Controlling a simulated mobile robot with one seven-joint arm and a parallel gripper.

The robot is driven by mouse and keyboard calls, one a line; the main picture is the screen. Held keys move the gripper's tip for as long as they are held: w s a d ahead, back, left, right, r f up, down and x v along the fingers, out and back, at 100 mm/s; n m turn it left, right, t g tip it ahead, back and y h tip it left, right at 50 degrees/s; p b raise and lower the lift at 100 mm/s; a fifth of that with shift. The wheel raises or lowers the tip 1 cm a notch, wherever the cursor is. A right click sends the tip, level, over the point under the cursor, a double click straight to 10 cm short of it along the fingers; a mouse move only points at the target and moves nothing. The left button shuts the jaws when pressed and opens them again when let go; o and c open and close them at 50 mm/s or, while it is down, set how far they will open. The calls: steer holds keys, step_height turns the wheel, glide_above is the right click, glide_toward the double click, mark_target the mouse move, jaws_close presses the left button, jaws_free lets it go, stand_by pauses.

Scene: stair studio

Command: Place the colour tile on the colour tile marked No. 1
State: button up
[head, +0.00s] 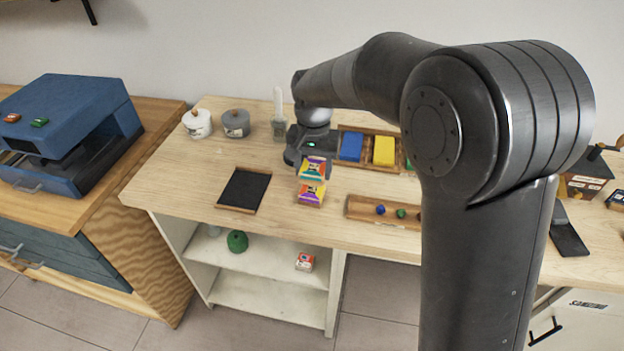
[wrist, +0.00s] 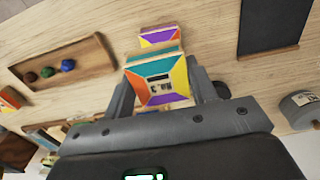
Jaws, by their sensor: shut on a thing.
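My gripper (head: 312,160) is shut on a colour tile (head: 311,170), whose face has teal, orange, purple and yellow wedges around a pale centre. The wrist view shows this held tile (wrist: 161,82) between the fingers (wrist: 161,92). A second colour tile (head: 310,195) lies on the wooden tabletop, just in front of the held one in the head view. In the wrist view this second tile (wrist: 160,37) shows purple, orange and yellow beyond the held tile, which hides part of it. I cannot read a number on either tile.
A black panel with wooden edges (head: 245,188) lies left of the tiles. A wooden tray with small coloured pieces (head: 362,208) is to the right. Behind it stands a tray with blue and yellow blocks (head: 371,136). White (head: 197,123) and grey (head: 236,123) pots stand at back left.

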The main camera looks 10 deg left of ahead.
mark_target(312, 190)
steer(key=shift+a+f, duration=0.15)
steer(key=shift+a, duration=0.05)
steer(key=shift+f, duration=1.95)
steer(key=shift+f, duration=0.15)
steer(key=o, duration=1)
step_height(312, 190, up, 12)
steer(key=shift+f, duration=0.1)
steer(key=shift+r, duration=0.3)
